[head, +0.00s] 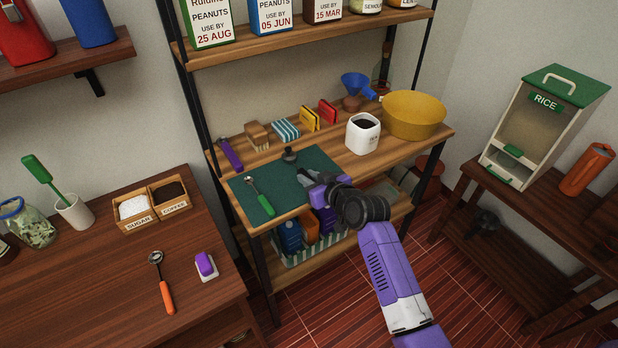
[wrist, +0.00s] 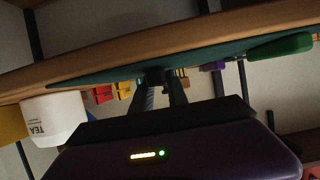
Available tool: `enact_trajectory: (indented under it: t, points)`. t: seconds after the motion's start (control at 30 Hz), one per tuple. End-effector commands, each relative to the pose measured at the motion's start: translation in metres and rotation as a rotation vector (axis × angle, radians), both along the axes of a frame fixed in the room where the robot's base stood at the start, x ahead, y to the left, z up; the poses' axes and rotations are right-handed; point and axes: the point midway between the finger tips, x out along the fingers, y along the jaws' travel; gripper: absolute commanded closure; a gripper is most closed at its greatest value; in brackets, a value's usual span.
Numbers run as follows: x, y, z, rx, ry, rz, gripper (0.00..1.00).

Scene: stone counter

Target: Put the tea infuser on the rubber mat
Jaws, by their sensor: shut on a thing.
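The dark green rubber mat (head: 290,180) lies on the shelf top and shows edge-on in the wrist view (wrist: 215,55). A small dark knobbed object (head: 290,155), which I take for the tea infuser, is upright at the mat's back part. My gripper (head: 301,174) reaches over the mat from the right, with its fingers at this object. In the wrist view, the fingers (wrist: 165,82) are shut on a small dark piece at mat level. Whether its base fully touches the mat is hard to tell. A green-handled spoon (head: 260,197) lies on the mat's left part.
A white tea canister (head: 363,133) and a yellow bowl (head: 413,117) stand right of the mat. A purple-handled tool (head: 230,153), a brush (head: 257,135) and small packets (head: 310,118) line the back. The upper shelf (head: 300,48) hangs above.

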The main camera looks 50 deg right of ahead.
Motion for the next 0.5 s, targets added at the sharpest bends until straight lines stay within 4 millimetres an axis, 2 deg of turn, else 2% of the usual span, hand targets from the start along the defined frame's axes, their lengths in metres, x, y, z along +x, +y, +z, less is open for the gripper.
enact_trajectory:
  t: [0.07,0.1,0.2,0.5]
  points:
    - [0.0001,0.0001,-0.0032,0.000,0.000,0.000,1.00]
    - [0.0000,0.0000,-0.0027,0.000,0.000,0.000,0.77]
    - [0.0000,0.0000,-0.0023,0.000,0.001,0.000,0.59]
    - [0.0000,0.0000,-0.0001,0.000,0.001,0.000,0.59]
